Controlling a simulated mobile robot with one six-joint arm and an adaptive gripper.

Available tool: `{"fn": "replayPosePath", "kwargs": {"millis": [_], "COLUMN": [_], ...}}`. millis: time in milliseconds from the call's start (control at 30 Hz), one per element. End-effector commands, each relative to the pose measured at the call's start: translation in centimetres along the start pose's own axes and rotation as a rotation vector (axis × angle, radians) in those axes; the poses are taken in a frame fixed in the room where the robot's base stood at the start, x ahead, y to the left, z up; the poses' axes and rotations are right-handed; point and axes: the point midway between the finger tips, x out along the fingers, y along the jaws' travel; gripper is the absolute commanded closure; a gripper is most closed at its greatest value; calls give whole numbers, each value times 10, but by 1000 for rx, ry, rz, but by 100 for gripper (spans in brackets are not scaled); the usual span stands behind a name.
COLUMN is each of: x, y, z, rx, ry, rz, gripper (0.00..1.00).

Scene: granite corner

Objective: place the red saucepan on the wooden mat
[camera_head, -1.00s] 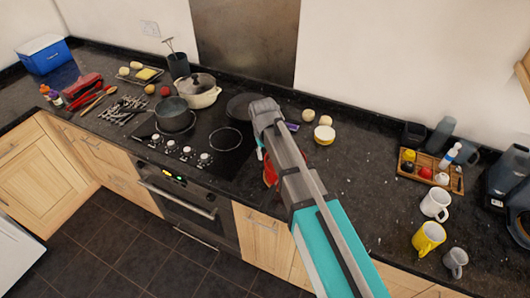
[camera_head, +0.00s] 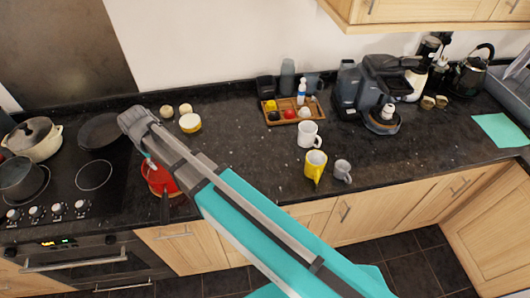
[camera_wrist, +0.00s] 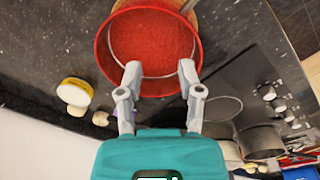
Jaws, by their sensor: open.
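The red saucepan (camera_head: 158,180) is on the dark counter right of the hob, its dark handle toward the front edge. My arm partly covers it. In the wrist view the open saucepan (camera_wrist: 150,40) fills the top middle and is empty. A tan curved edge, apparently the wooden mat (camera_wrist: 206,18), shows beside and beneath it; I cannot tell how the pan rests on it. The mat is not clear in the head view. My gripper (camera_wrist: 159,72) is open, its fingers overlapping the pan's rim in the picture; contact is unclear. It also shows in the head view (camera_head: 131,118).
A yellow-and-white round container (camera_head: 190,123) stands behind the saucepan. A black frying pan (camera_head: 100,132) and pots are on the hob at left. A wooden tray (camera_head: 268,118), mugs (camera_head: 315,162) and a coffee machine (camera_head: 380,90) stand right. The counter between is mostly clear.

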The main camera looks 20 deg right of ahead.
Motion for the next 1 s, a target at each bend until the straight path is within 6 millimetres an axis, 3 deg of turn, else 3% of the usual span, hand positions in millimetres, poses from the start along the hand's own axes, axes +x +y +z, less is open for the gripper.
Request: {"fn": "replayPosePath", "kwargs": {"millis": [200, 500, 800, 1000], "x": [3, 7, 10, 12], "y": [69, 148, 208, 234], "z": [46, 114, 191, 235], "rx": [127, 304, 479, 578], "ry": [-6, -11, -15, -16], "rz": [-9, -22, -35, -42], "gripper": [52, 52, 52, 52]}}
